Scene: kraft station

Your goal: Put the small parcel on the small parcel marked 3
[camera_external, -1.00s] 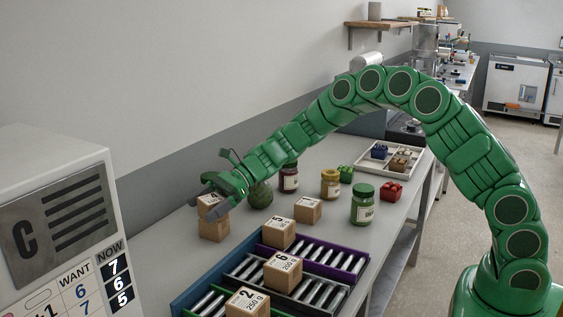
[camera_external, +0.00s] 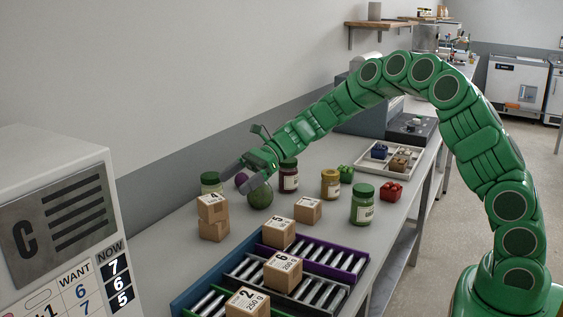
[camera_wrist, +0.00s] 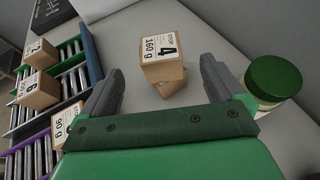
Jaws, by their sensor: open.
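A small brown parcel marked 4 (camera_external: 212,207) rests on a lower small parcel (camera_external: 214,230) near the wall side of the table. In the wrist view the marked-4 parcel (camera_wrist: 160,48) sits slightly turned on the lower parcel (camera_wrist: 171,87). The lower parcel's number cannot be read. My gripper (camera_external: 244,177) is open and empty, above and behind the stack, apart from it. In the wrist view the stack lies ahead, between the gripper's fingers (camera_wrist: 161,68).
A green-lidded jar (camera_external: 211,181) stands behind the stack, close to my right finger in the wrist view (camera_wrist: 272,80). Another small parcel (camera_external: 308,210) and roller lanes with parcels 5 (camera_external: 278,234), 6 and 2 lie toward the front.

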